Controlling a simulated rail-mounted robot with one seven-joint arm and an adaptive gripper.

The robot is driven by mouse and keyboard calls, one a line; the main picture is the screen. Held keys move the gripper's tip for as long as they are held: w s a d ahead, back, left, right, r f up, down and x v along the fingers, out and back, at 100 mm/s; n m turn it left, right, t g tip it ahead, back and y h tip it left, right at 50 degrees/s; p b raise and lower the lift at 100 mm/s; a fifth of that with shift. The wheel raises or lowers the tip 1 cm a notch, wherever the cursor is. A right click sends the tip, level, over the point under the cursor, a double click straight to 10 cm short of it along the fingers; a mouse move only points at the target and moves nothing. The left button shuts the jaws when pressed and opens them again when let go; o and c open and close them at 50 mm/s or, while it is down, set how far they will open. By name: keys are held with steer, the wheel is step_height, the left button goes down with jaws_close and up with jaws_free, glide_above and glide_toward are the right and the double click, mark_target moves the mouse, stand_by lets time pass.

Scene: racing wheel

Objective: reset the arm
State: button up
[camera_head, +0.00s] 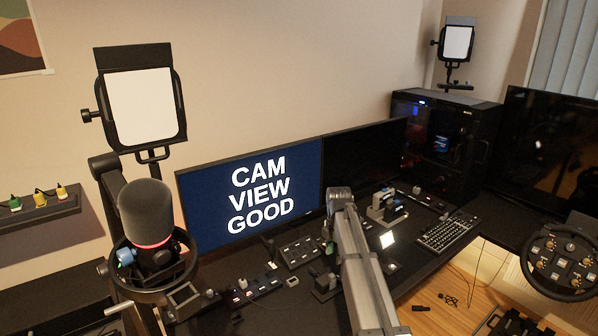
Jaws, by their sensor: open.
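No gripper can be made out in the head view. A long grey metal beam with a rounded end rises from the bottom edge, right of centre, in front of the desk; it looks like a link of my arm, but I cannot be sure. The racing wheel (566,262), dark with several buttons on its face, is at the right edge and partly cut off.
A monitor (215,205) reading "CAM VIEW GOOD" and a dark monitor (365,150) stand on the black desk. A microphone (147,210) and lamp panel (143,107) rise at left. A PC case (445,125), keyboard (447,232) and small devices (300,252) crowd the desk.

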steer(key=s+f+m, duration=0.4)
steer(key=s+f, duration=0.1)
steer(key=s+f+m, duration=0.4)
steer(key=s, duration=0.2)
steer(key=s+f+m, duration=0.4)
steer(key=s+f, duration=0.1)
steer(key=shift+s+d+f, duration=0.15)
steer(key=shift+s+f, duration=0.2)
steer(key=s+f+m+g, duration=0.2)
steer(key=s+f+m, duration=0.2)
steer(key=s+f, duration=0.5)
steer(key=s+f+m+g, duration=0.2)
steer(key=s+f, duration=0.6)
steer(key=s, duration=1.2)
steer(key=s+f+m+g+b, duration=0.1)
steer(key=s+f+m+g, duration=0.1)
steer(key=s+f+m, duration=0.3)
steer(key=s+f, duration=0.4)
steer(key=s, duration=0.5)
steer(key=shift+s+f+m+g, duration=0.25)
steer(key=shift+f+m+g, duration=0.05)
steer(key=shift+g, duration=0.1)
steer(key=shift+d, duration=0.1)
